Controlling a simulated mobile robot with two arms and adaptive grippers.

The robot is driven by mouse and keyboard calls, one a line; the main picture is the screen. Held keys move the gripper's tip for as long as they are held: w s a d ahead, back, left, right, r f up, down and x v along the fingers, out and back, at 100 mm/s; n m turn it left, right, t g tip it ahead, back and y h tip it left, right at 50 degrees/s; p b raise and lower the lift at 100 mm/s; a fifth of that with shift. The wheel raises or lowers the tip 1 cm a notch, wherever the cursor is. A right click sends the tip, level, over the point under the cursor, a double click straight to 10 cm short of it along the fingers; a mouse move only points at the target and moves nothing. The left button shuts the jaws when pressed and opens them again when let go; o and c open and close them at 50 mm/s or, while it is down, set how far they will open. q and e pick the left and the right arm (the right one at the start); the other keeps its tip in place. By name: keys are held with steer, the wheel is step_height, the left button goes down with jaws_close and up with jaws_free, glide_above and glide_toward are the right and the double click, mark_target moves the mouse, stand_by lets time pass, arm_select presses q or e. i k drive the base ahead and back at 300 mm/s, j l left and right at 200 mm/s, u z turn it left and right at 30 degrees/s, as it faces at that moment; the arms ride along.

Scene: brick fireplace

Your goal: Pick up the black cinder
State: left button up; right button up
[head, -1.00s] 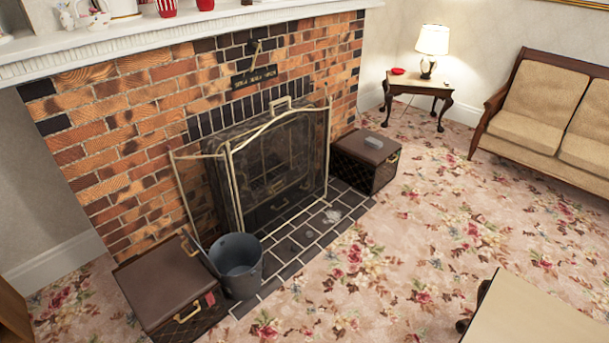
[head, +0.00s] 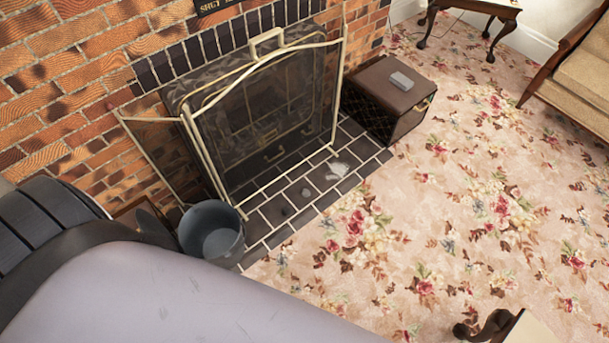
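I cannot clearly make out a black cinder. Small dark patches (head: 304,192) show on the dark tiled hearth (head: 352,183), but I cannot tell whether one is a cinder or a mark. A pale ash-like patch (head: 338,169) lies to their right. A large grey and black link of my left arm fills the lower left of the head view. Neither gripper's fingers are in view. The arm hides the floor at the lower left and most of the brown case there.
A brass-framed fire screen (head: 265,120) stands before the fireplace. A grey metal bucket (head: 212,231) stands at the hearth's left end. A brown case (head: 385,90) with a small grey block (head: 402,81) on top stands at the right. The flowered carpet (head: 450,190) is largely clear.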

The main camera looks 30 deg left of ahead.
mark_target(287, 211)
steer(key=i+l+u, duration=0.2)
steer(key=i+u, duration=0.15)
steer(key=i+l+u, duration=0.35)
steer(key=i, duration=0.1)
